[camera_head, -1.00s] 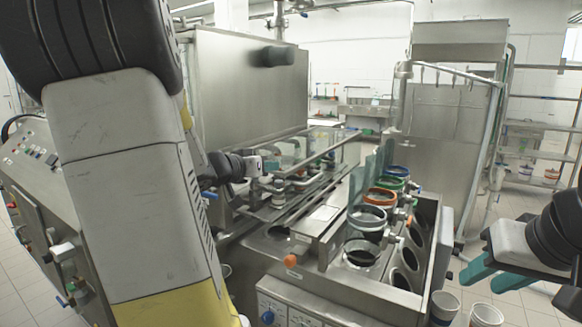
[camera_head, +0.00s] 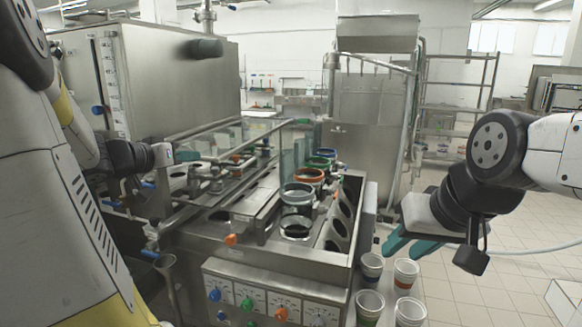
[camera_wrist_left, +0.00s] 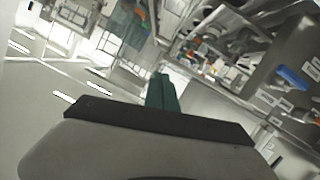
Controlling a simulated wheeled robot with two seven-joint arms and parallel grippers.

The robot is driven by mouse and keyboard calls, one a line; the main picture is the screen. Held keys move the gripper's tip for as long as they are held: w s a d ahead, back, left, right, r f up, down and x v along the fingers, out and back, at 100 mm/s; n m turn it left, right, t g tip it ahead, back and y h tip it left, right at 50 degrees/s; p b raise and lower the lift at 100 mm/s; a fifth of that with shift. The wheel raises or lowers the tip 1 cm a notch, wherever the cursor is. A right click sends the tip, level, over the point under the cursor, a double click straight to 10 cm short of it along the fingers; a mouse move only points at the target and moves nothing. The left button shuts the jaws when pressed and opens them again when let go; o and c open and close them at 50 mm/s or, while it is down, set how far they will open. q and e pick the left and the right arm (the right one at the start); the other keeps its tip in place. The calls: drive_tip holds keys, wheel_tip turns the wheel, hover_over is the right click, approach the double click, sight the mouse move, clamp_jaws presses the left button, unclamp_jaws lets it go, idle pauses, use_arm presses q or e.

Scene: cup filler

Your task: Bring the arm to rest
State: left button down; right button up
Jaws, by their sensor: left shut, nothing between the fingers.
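My left arm comes in from the left edge of the head view. Its gripper (camera_head: 187,156) is beside the steel filling machine (camera_head: 300,262), in front of the rail and pipework. The left wrist view shows its teal fingers (camera_wrist_left: 162,92) together, with nothing between them. My right gripper (camera_head: 408,246) is on the right in the head view, above and behind the loose cups. Its teal fingers are apart and I see nothing between them.
Several cups (camera_head: 369,302) stand at the machine's right front corner, close below my right gripper. Ringed cups (camera_head: 298,193) sit in the machine's holes. A large steel tank (camera_head: 180,85) stands behind my left arm. The tiled floor (camera_head: 500,280) at right is mostly clear.

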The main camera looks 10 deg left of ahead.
use_arm(q)
drive_tip(key=s+d+f+m+g+h, duration=0.1)
drive_tip(key=s+d+g, duration=0.2)
drive_tip(key=s+d, duration=0.45)
drive_tip(key=s+d+f+m+g+h, duration=0.1)
drive_tip(key=s+d+f+g+h, duration=0.2)
drive_tip(key=d, duration=0.7)
drive_tip(key=s+d+f+n+g+y, duration=0.1)
drive_tip(key=s+f+g+y, duration=0.1)
drive_tip(key=s+y, duration=0.4)
drive_tip(key=s+f, duration=0.1)
drive_tip(key=s, duration=0.4)
drive_tip(key=shift+s+n, duration=0.2)
drive_tip(key=shift+n, duration=0.1)
drive_tip(key=shift+f, duration=0.1)
